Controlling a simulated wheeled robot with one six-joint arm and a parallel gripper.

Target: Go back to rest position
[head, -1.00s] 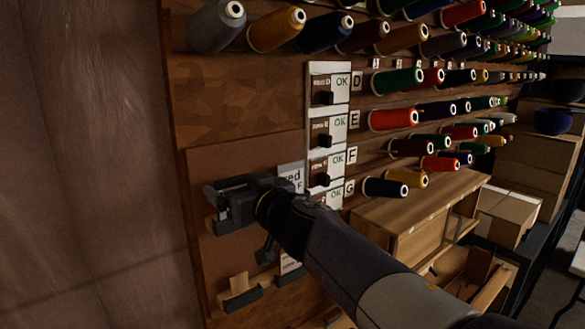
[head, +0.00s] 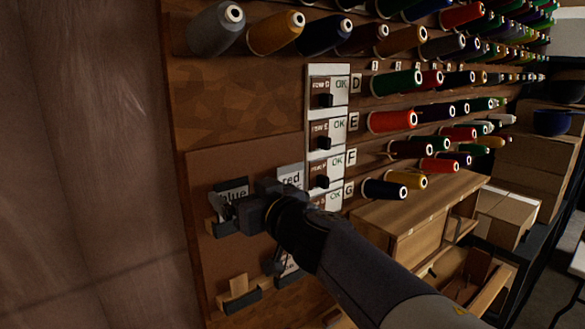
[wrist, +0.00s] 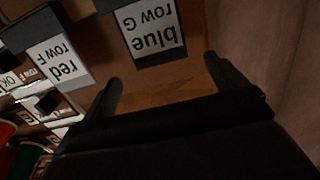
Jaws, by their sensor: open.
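My gripper (head: 238,212) is open in front of the brown board on the left of the thread wall. In the wrist view its two fingers (wrist: 163,78) stand apart with nothing between them. A card reading "blue row G" (wrist: 151,32) sits in a dark holder just beyond the fingertips, apart from them. In the head view this blue card (head: 233,190) shows partly behind my gripper. A card reading "red row F" (wrist: 58,62) is in the neighbouring holder, and in the head view the red card (head: 290,177) is just right of my gripper.
White row panels with dark sliders and "OK" marks (head: 326,127) stand right of the board. Thread spools (head: 393,119) stick out from the wall. A wooden cabinet (head: 420,212) and cardboard boxes (head: 507,215) stand at right. An empty holder (head: 241,300) is lower left.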

